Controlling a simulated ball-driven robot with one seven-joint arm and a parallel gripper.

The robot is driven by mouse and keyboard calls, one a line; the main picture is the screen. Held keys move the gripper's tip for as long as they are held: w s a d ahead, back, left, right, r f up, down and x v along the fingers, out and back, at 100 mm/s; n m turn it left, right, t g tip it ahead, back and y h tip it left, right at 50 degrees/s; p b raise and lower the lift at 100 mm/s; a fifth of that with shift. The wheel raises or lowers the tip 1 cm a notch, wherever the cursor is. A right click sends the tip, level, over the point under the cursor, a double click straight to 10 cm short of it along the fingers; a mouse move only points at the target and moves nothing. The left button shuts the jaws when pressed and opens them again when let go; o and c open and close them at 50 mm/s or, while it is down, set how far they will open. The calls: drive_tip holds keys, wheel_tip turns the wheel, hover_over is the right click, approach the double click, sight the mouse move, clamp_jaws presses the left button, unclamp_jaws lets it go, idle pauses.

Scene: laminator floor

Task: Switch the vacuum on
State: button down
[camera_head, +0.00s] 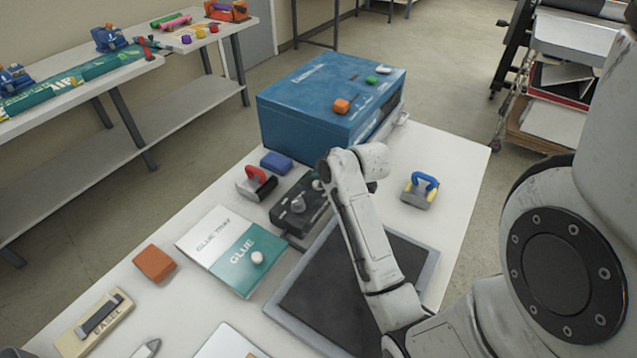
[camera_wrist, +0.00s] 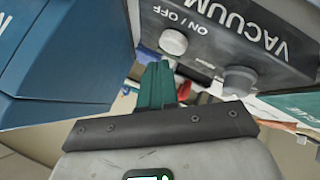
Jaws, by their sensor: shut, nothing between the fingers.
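The vacuum control box (camera_head: 296,218) is dark grey and sits on the white table, partly hidden behind my arm in the head view. In the wrist view its face (camera_wrist: 212,22) carries the words VACUUM and ON / OFF. A pale round button (camera_wrist: 173,42) is next to the ON / OFF words. A dark round knob (camera_wrist: 240,80) is further right. My gripper (camera_wrist: 156,68) has green fingers, shut and empty. Its tips appear just below the pale button in the picture; I cannot tell whether they touch it. The fingers are not distinguishable in the head view.
A blue laminator (camera_head: 305,95) stands behind the box and also shows in the wrist view (camera_wrist: 62,55). A black bed with a grey frame (camera_head: 290,318) lies in front.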

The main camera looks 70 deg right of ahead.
drive_tip(key=shift+f, duration=0.2)
drive_tip(key=shift+f, duration=0.25)
drive_tip(key=shift+f+b, duration=0.3)
drive_tip(key=shift+f, duration=0.05)
idle(0.8)
drive_tip(key=shift+r, duration=0.1)
drive_tip(key=shift+r+p, duration=0.7)
drive_tip(key=shift+p, duration=0.15)
wheel_tip(320, 180, up, 3)
drive_tip(key=p, duration=0.3)
drive_tip(key=shift+r, duration=0.2)
wheel_tip(320, 180, up, 3)
drive_tip(key=shift+f, duration=0.2)
